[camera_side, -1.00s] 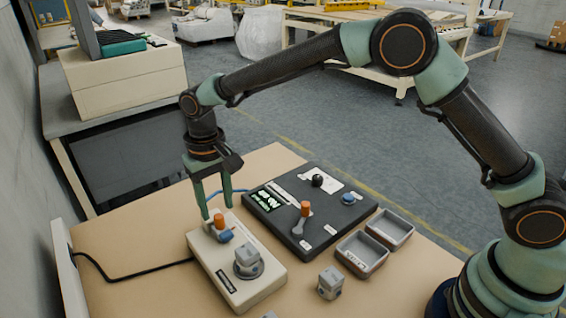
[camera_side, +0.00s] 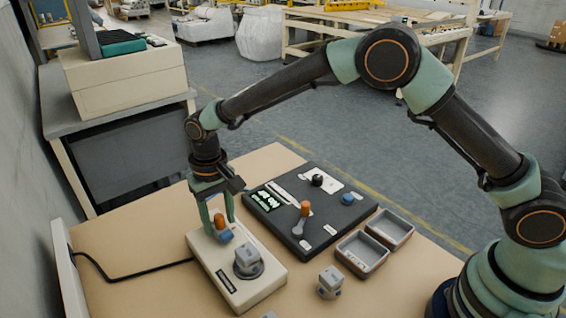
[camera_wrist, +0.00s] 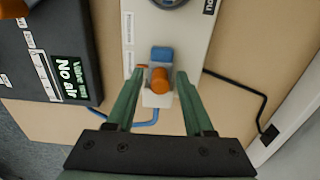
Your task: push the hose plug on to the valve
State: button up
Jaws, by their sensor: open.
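The hose plug looks like a pale block (camera_wrist: 156,98) with an upright orange grip (camera_wrist: 159,80) and a blue hose (camera_wrist: 140,123) behind it. It sits on the cream base unit, and the grip also shows in the side view (camera_side: 219,220). A blue fitting, seemingly the valve (camera_wrist: 161,54), is just ahead of it, also in the side view (camera_side: 225,236). I cannot tell whether plug and fitting touch. My gripper (camera_wrist: 160,76) is open, pointing down, its green fingers on either side of the orange grip. It also shows in the side view (camera_side: 218,226).
The cream base unit (camera_side: 260,295) also carries a round grey knob (camera_side: 248,262). A dark panel (camera_side: 270,222) with a lit "No air" display (camera_wrist: 71,78) lies beside it. Two grey trays (camera_side: 362,252) and a loose grey block (camera_side: 330,282) are to the right. A black cable (camera_side: 130,275) runs left.

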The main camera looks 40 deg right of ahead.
aim_at(231, 231)
jog(key=shift+c, duration=0.3)
jog(key=c, duration=0.7)
jog(key=shift+o, duration=0.3)
jog(key=shift+s, duration=2.35)
jog(key=shift+r, duration=0.1)
jog(key=o, duration=0.7)
notch_tip(231, 231, up, 7)
